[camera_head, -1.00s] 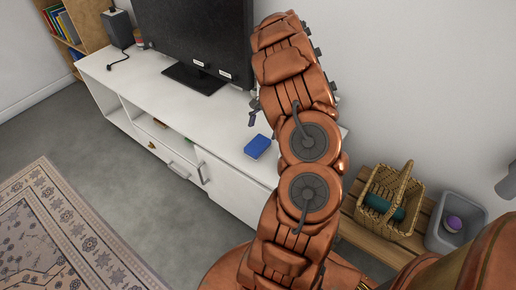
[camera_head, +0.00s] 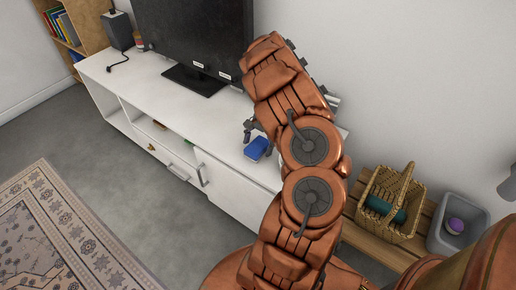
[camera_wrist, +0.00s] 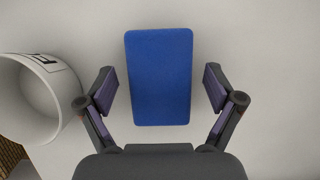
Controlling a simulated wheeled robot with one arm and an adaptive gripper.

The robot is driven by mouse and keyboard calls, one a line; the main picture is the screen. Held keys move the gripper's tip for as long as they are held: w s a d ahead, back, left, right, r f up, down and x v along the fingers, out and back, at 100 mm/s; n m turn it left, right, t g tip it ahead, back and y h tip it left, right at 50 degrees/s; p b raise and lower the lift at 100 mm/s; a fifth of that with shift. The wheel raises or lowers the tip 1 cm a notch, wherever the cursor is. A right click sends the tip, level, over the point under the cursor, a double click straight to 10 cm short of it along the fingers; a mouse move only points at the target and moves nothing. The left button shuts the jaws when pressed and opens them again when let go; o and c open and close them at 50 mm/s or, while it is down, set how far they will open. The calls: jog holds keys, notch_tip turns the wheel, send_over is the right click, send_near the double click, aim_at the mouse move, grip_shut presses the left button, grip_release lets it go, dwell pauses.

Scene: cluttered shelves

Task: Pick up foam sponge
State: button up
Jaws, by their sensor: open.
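The foam sponge is a blue rounded block lying on the white TV cabinet; in the head view the sponge (camera_head: 257,148) is near the cabinet's right front, partly covered by my arm and gripper. In the wrist view the sponge (camera_wrist: 160,76) lies upright in the picture, centred between the fingers. My gripper (camera_wrist: 160,88) is open, with one finger on each side of the sponge's lower half and a gap on both sides. In the head view my gripper (camera_head: 250,130) shows only in part, just above the sponge.
The television (camera_head: 190,40) stands on the cabinet (camera_head: 150,95) to the left. A wicker basket (camera_head: 391,203) and a grey bin (camera_head: 457,226) sit on a wooden bench at right.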

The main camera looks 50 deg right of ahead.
jog(key=shift+f, duration=0.25)
dwell(0.5)
jog(key=shift+c, duration=0.2)
jog(key=c, duration=1)
